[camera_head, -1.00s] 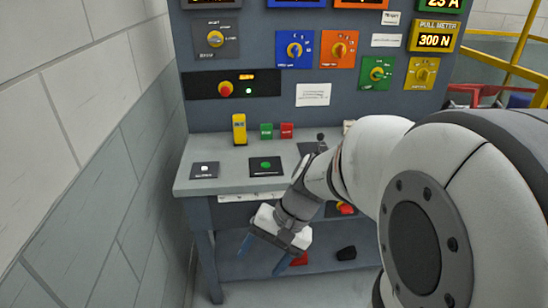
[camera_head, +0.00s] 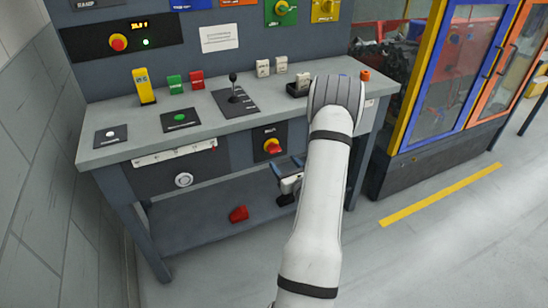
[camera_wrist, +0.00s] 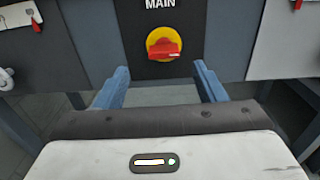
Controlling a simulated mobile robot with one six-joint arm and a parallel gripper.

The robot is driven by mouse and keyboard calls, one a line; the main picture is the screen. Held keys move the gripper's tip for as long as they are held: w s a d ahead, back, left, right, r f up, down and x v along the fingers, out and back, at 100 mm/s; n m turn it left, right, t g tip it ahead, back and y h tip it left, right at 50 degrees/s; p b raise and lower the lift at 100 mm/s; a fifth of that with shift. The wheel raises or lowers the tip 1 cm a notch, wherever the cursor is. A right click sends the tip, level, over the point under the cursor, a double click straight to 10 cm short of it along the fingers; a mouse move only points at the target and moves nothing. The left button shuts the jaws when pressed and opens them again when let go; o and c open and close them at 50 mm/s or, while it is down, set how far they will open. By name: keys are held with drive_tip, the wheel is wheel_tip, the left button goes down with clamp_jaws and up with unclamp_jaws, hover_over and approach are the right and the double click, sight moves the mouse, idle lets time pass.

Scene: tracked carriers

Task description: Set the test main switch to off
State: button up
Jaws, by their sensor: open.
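The main switch (camera_head: 272,146) is a red rotary handle on a yellow disc, on a black plate on the bench's front below the worktop. In the wrist view the switch (camera_wrist: 164,46) sits under the label MAIN, its red handle lying roughly horizontal. My gripper (camera_head: 284,166) is in front of and just below the switch, pointing toward the bench. In the wrist view my gripper (camera_wrist: 160,70) is open, its two blue fingers apart on either side of and below the handle. Nothing is between them, and they appear not to touch the switch.
Above is the worktop (camera_head: 163,134) with a joystick (camera_head: 234,90), a green button (camera_head: 180,117) and small coloured blocks. A white strip with a red tab (camera_head: 213,145) is left of the switch. A red object (camera_head: 239,214) lies on the lower shelf. Open floor is at right.

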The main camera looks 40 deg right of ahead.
sight(276, 151)
drive_tip(key=x, duration=0.7)
drive_tip(key=shift+w+d+f, duration=0.1)
drive_tip(key=shift+w+d, duration=0.15)
drive_tip(key=shift+c, duration=0.2)
